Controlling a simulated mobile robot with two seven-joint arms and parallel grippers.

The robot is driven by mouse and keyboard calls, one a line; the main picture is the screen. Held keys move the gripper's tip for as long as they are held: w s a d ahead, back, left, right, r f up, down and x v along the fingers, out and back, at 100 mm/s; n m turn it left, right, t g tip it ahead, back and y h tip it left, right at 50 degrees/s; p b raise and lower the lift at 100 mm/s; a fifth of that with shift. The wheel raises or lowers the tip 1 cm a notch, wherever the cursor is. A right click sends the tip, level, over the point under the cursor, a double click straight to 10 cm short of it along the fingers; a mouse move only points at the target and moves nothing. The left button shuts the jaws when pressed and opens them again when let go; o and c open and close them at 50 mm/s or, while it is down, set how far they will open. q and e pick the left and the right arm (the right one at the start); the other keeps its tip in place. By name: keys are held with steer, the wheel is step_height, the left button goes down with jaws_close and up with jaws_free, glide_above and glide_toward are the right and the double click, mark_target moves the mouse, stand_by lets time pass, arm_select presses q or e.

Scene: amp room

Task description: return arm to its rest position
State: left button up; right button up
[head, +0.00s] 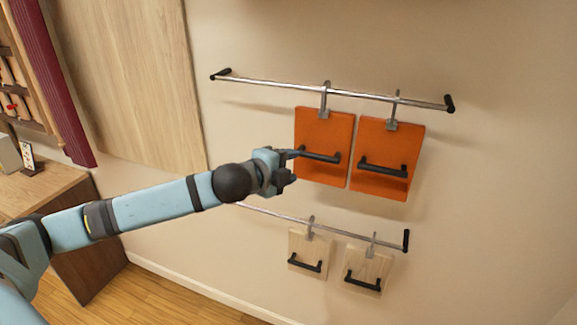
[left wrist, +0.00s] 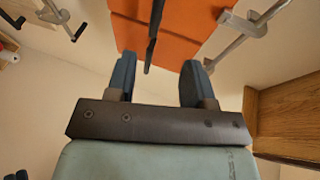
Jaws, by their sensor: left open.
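My left arm (head: 150,205) reaches in from the left, stretched toward the wall. My left gripper (head: 290,165) is open beside the left end of the black handle on the left orange panel (head: 325,125). In the left wrist view, the two blue fingers (left wrist: 157,75) stand apart. The black handle (left wrist: 153,35) shows in the gap between them, with the orange panel (left wrist: 185,18) behind. I cannot tell whether the handle lies between the fingers or beyond them. My right arm and gripper are not in view.
A right orange panel (head: 395,145) hangs beside the left one from the upper metal rail (head: 270,86). Two small pale wooden panels (head: 309,246) (head: 372,263) hang from the lower rail (head: 270,213), close below my gripper. A wooden cabinet (head: 95,245) stands at left.

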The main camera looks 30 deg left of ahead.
arm_select(q)
steer(key=shift+s, duration=0.3)
steer(key=s+d+f+n+g+h, duration=0.1)
steer(key=s+d+f+n, duration=0.15)
steer(key=f, duration=0.35)
steer(key=s+d+f+n+h, duration=0.1)
steer(key=d+f, duration=0.2)
steer(key=f, duration=0.3)
steer(key=s+d+f+n+g, duration=0.1)
steer(key=s+d+f+n, duration=0.2)
steer(key=s+f, duration=0.4)
steer(key=s+d+f+n+g, duration=0.1)
steer(key=s+d+f+n, duration=0.2)
steer(key=s+f+n, duration=0.2)
steer(key=s+d+f+n+g, duration=0.1)
steer(key=s+d+f+n, duration=0.2)
steer(key=s+f, duration=0.7)
step_height(320, 180, down, 3)
steer(key=shift+s+d+n+y, duration=0.15)
steer(key=shift+s+n+y, duration=0.2)
steer(key=shift+n, duration=0.3)
steer(key=shift+w, duration=0.1)
